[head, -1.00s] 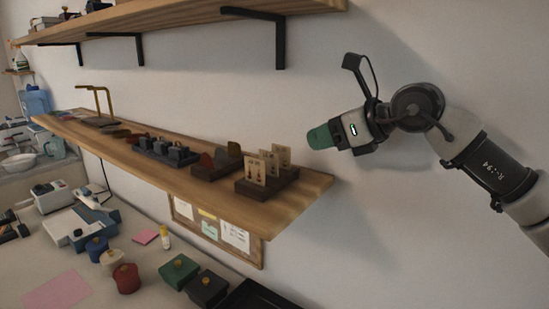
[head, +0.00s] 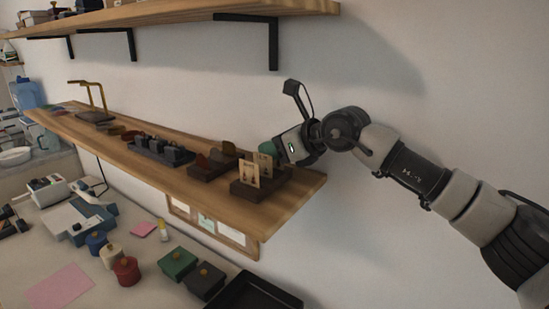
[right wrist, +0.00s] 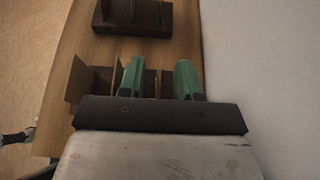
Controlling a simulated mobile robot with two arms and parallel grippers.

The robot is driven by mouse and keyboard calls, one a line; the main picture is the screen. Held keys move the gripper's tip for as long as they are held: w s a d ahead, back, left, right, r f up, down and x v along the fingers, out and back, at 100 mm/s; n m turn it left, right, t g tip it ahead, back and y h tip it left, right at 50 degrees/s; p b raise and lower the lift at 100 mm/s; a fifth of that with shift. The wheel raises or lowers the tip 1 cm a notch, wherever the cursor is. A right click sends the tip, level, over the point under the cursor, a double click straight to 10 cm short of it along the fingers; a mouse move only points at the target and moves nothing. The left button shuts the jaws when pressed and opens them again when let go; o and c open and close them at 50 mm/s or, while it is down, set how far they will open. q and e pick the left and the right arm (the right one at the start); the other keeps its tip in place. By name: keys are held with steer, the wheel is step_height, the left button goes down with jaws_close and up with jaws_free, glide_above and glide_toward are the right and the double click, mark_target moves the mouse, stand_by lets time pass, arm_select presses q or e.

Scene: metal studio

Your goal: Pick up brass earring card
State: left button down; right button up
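Several beige earring cards stand upright in a dark wooden holder (head: 258,190) near the right end of the wall shelf. The front card (head: 249,174) and the one behind it (head: 264,163) show in the head view; anything further back is hidden by my right gripper. I cannot tell which card is the brass one. My right gripper (head: 270,149) is at the back of the holder. In the right wrist view, its green fingers (right wrist: 158,80) are apart, with a card edge (right wrist: 150,83) between them and another card (right wrist: 80,80) to the left.
The wooden shelf (head: 285,207) also holds a dark display stand (head: 212,165) beside the cards and a black rack (head: 157,150). An upper shelf with black brackets (head: 273,45) is above. Boxes, jars and a black tray (head: 255,296) are on the counter below.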

jaws_close()
steer(key=shift+r, duration=0.1)
